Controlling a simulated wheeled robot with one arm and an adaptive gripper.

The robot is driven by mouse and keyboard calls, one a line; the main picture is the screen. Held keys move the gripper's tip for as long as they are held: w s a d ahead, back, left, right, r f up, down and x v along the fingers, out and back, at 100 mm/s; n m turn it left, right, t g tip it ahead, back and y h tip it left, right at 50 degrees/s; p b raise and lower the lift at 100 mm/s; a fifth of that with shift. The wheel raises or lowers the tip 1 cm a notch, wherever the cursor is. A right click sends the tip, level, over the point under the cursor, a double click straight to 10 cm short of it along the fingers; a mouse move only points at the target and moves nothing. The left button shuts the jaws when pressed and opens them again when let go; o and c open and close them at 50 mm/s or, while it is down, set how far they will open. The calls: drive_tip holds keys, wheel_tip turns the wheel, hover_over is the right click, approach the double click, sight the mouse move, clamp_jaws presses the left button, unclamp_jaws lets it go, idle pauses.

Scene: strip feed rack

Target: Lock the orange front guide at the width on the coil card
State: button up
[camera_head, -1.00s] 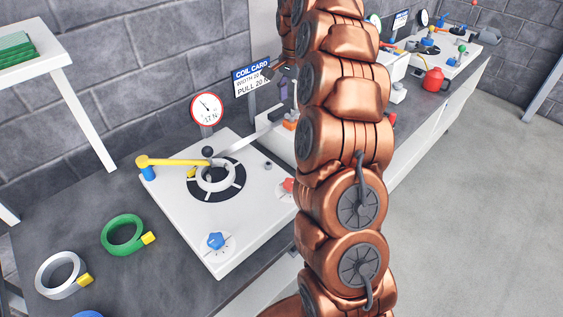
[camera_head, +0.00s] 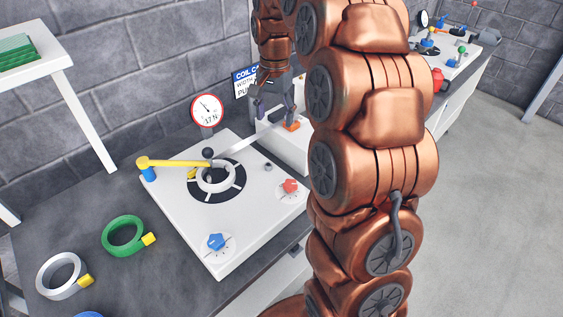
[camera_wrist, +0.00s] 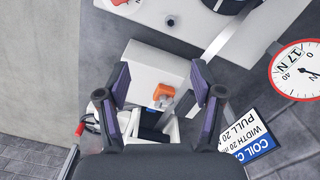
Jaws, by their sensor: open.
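The orange front guide (camera_wrist: 163,91) sits on a white block (camera_wrist: 160,68) and shows between my fingers in the wrist view. In the head view the orange guide (camera_head: 291,126) is just below my gripper (camera_head: 275,112). My gripper (camera_wrist: 158,95) is open, with its purple-padded fingers apart on either side of the guide; I cannot tell whether they touch anything. The coil card (camera_head: 244,82) stands behind, partly hidden by my arm. In the wrist view the card (camera_wrist: 250,135) appears upside down and reads width 20 and pull 20, units cut off.
A white plate (camera_head: 230,245) carries a coil on a black disc, a yellow arm (camera_head: 175,162), a blue knob (camera_head: 216,241) and a red knob (camera_head: 290,186). A gauge (camera_head: 207,110) reads about 17 N. Green (camera_head: 122,236) and white (camera_head: 60,277) rings lie on the bench.

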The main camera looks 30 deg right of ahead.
drive_tip(key=s+a+f+n, duration=0.1)
drive_tip(key=s+a+n, duration=0.2)
drive_tip(key=s, duration=1.1)
drive_tip(key=shift+s+a+n+g, duration=0.3)
drive_tip(key=shift+a+g, duration=0.1)
drive_tip(key=shift+a, duration=1.45)
